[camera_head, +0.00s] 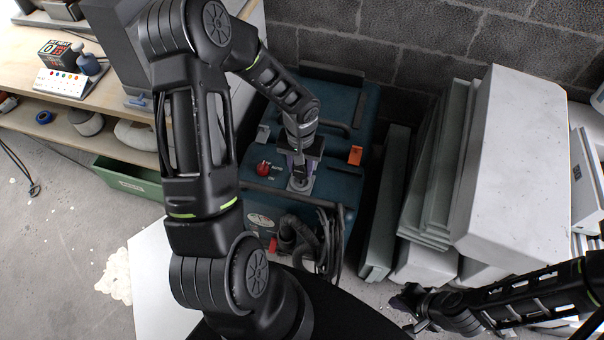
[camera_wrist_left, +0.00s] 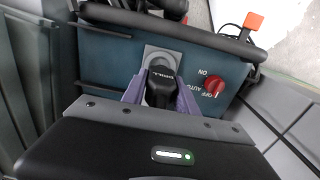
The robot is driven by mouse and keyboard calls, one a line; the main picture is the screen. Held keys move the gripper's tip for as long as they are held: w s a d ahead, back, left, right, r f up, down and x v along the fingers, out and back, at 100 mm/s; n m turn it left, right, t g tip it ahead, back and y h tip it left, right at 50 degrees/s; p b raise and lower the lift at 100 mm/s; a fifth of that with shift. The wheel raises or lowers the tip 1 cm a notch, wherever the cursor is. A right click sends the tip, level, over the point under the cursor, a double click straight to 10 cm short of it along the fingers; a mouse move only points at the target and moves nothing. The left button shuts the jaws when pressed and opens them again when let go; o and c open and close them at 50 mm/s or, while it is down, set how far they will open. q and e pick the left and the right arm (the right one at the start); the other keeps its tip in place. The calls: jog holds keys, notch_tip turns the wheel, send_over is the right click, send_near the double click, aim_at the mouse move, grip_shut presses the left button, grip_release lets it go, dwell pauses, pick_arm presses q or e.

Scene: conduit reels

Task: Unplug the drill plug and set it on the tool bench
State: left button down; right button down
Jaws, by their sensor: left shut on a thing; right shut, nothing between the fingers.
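The black drill plug (camera_wrist_left: 160,82), lettered DRILL, is at a grey socket plate (camera_wrist_left: 178,60) on a blue machine (camera_head: 338,190). It points into the socket; I cannot tell how deep it sits. My left gripper (camera_wrist_left: 160,97) is shut on the plug, with a purple finger on each side. In the head view my left gripper (camera_head: 299,170) is over the machine's front panel and hides most of the plug. The wooden tool bench (camera_head: 22,66) stands at the upper left. My right gripper (camera_head: 412,306) is shut and empty at the lower right.
A red knob (camera_head: 263,168) marked OFF, AUTO and ON is beside the socket. Black hoses (camera_head: 315,240) hang at the machine's front. Grey slabs (camera_head: 520,150) stand to the right.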

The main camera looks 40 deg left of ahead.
pick_arm(q)
jog(key=shift+r+p, duration=0.5)
jog(key=shift+r, duration=0.35)
jog(key=shift+w+d+r, duration=0.1)
jog(key=shift+d+r, duration=0.05)
jog(key=w+d+r+m+p, duration=0.3)
jog(key=w+d+r+p, duration=0.2)
jog(key=d+r, duration=0.4)
jog(key=w+d, duration=0.1)
jog(key=d, duration=0.2)
jog(key=shift+r+m+p, duration=0.15)
jog(key=shift+m+p, duration=0.15)
jog(key=shift+m, duration=0.1)
jog(key=shift+w, duration=0.1)
